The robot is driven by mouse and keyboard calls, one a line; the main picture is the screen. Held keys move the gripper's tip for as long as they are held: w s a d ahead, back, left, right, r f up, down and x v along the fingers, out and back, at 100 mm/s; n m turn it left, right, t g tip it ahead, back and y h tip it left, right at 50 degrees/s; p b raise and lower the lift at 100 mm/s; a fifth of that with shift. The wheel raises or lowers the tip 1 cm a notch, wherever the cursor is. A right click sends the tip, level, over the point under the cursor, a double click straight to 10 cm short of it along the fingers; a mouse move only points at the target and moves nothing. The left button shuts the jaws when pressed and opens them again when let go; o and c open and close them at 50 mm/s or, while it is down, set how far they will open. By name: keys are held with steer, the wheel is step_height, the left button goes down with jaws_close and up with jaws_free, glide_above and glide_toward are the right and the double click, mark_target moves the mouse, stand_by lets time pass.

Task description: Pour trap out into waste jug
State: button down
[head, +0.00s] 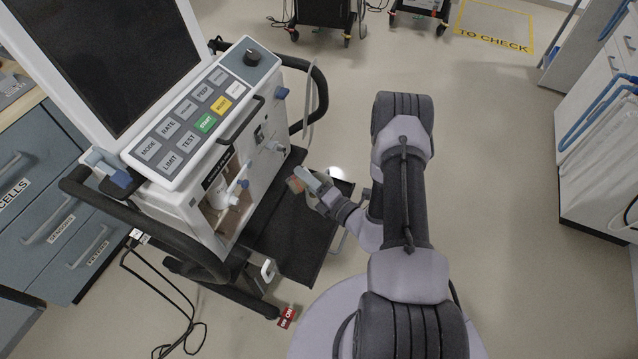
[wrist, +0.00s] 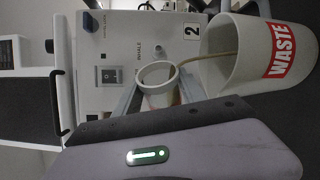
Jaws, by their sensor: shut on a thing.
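My gripper (head: 308,184) is shut on the trap, a small pale cup with an open round mouth (wrist: 157,76). In the head view the trap (head: 295,184) is a small brownish shape at the fingertips, beside the ventilator's front. In the wrist view a thin tan stream (wrist: 215,54) runs from the trap's mouth into the open mouth of the waste jug. The waste jug (wrist: 247,65) is a larger whitish vessel with a red WASTE label. The trap and jug look apart. How much liquid is in either is hidden.
The ventilator (head: 205,150) stands close at the left, with a black rail and a dark lower shelf (head: 290,240). Drawers (head: 45,215) are at far left. A cable lies on the floor at lower left. Open floor (head: 490,150) is to the right.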

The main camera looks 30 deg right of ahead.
steer(key=shift+d+r+m, duration=0.1)
steer(key=shift+d+m, duration=0.4)
steer(key=shift+m, duration=0.1)
stand_by(0.6)
steer(key=shift+d+r+m+t+b, duration=0.15)
steer(key=shift+m+t+b, duration=0.1)
steer(key=shift+m, duration=0.3)
steer(key=shift+d+r+m+t+b, duration=0.15)
steer(key=shift+m+t+b, duration=0.1)
steer(key=shift+m, duration=0.3)
stand_by(1.1)
